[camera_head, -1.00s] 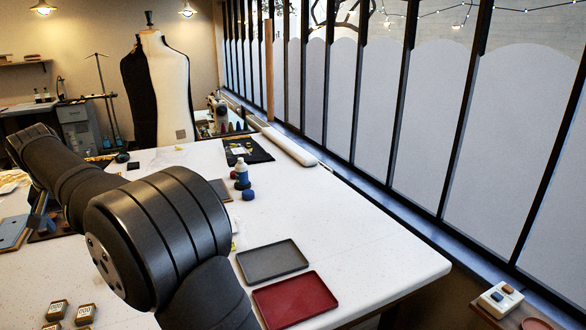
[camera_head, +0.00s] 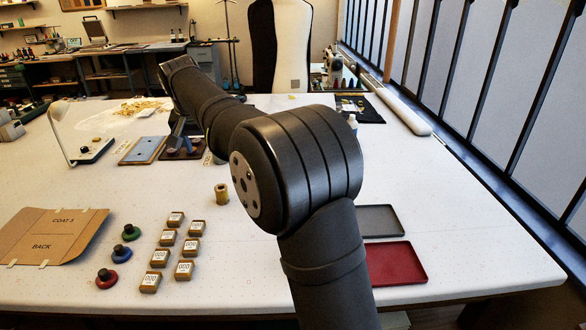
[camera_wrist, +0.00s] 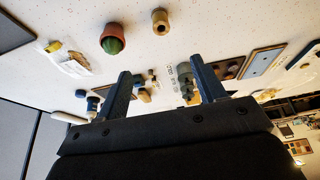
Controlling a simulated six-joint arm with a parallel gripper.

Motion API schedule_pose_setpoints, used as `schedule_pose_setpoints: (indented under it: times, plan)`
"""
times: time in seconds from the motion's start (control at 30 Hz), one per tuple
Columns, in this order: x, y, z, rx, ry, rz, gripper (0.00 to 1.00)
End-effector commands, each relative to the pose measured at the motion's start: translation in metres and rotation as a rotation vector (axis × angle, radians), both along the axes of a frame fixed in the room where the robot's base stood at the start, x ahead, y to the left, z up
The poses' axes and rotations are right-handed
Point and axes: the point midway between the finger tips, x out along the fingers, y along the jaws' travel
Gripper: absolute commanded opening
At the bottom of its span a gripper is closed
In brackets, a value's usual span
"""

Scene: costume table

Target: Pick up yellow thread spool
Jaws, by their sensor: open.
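A small tan-yellow spool (camera_head: 222,194) stands upright on the white table in the head view, just left of my arm's large joint. A similar tan-yellow spool with a dark centre hole (camera_wrist: 160,20) shows at the top of the wrist view; I take it for the same one. My gripper (camera_wrist: 160,66) is open, with two blue-grey fingers spread apart and nothing held between them. The spool lies beyond the fingertips, apart from them. In the head view my gripper is small and partly hidden around the tray area behind my arm.
Several labelled boxes (camera_head: 184,270), green, blue and red spools (camera_head: 107,278) and a cardboard pattern (camera_head: 52,236) lie at the front left. Grey (camera_head: 381,221) and red (camera_head: 382,263) trays lie right of my arm. A terracotta pot-like object (camera_wrist: 113,38) is near the spool.

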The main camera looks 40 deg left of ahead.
Motion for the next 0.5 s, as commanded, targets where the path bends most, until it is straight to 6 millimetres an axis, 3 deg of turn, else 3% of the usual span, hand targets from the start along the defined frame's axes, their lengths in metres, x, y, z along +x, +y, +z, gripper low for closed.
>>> schedule_pose_setpoints:
  times: [0.27, 0.5]
  plan:
    - [0.013, 0.002, -0.014, -0.026, 0.013, 0.117, 0.63]
    - [0.045, 0.006, -0.047, -0.046, 0.033, 0.465, 0.63]
